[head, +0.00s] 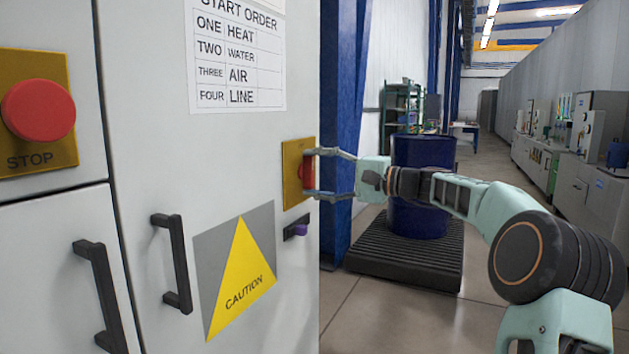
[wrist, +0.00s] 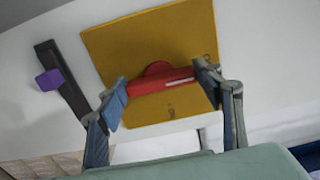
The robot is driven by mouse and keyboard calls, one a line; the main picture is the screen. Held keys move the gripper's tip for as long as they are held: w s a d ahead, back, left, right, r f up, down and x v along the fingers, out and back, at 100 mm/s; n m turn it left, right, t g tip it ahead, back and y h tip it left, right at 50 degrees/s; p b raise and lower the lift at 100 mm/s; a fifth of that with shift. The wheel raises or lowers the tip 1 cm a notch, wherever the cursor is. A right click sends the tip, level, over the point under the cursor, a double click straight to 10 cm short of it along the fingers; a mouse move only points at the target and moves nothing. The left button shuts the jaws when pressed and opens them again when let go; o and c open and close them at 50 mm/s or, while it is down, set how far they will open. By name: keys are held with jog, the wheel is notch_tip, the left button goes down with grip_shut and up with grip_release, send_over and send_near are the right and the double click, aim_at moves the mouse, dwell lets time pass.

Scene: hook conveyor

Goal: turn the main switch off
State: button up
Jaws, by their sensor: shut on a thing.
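The main switch is a red rotary handle (head: 308,172) on a yellow plate (head: 292,160) at the right edge of the grey cabinet door. In the wrist view the red handle (wrist: 160,80) lies across the yellow plate (wrist: 125,45), with a pale line on its right part. My gripper (head: 311,173) reaches in from the right with its fingers around the handle. In the wrist view my gripper (wrist: 160,92) has one finger at each end of the handle, shut on it. The marks on the plate are too small to read.
A purple knob on a black slot (head: 298,230) sits just below the switch. A red STOP button (head: 38,110), black door handles (head: 172,262) and a caution sign (head: 238,265) are on the cabinet. A blue drum (head: 422,215) stands on a black pallet (head: 410,262) behind my arm.

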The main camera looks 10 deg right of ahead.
dwell(0.4)
jog(key=o, duration=1.2)
jog(key=shift+c, duration=0.2)
jog(key=v, duration=1.2)
